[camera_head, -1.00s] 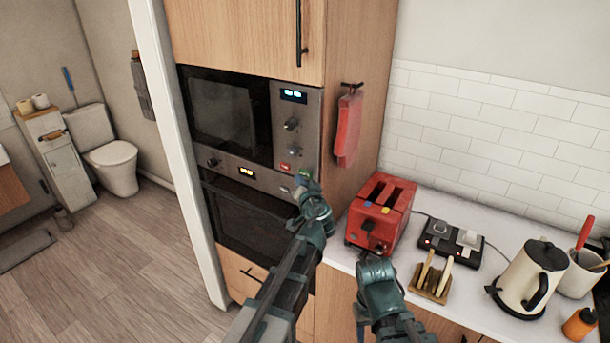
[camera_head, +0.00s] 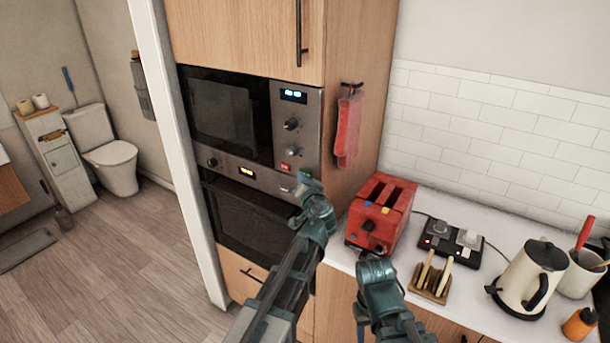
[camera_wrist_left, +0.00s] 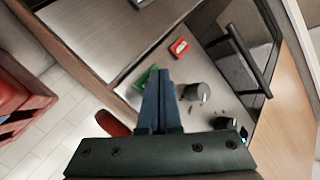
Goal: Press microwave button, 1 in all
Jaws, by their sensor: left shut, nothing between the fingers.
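The microwave (camera_head: 222,112) is built into the wood cabinet, with a steel control panel (camera_head: 311,112) on its right. A red button (camera_head: 285,166) and a green button, partly hidden in the head view, sit low on that panel. In the left wrist view, the red button (camera_wrist_left: 180,47) is clear and the green button (camera_wrist_left: 146,78) is partly covered by my fingers. My left gripper (camera_head: 303,181) is shut and empty, with its tips at the green button; I cannot tell whether they touch. My right gripper (camera_head: 362,318) is low in front of the counter, its fingers mostly hidden.
A red toaster (camera_head: 383,205) stands on the counter, right of my left gripper. A toast rack (camera_head: 430,285), a black appliance (camera_head: 452,243) and a kettle (camera_head: 530,278) are farther right. A red cloth (camera_head: 347,130) hangs on the cabinet side. An oven (camera_head: 245,215) is below the microwave.

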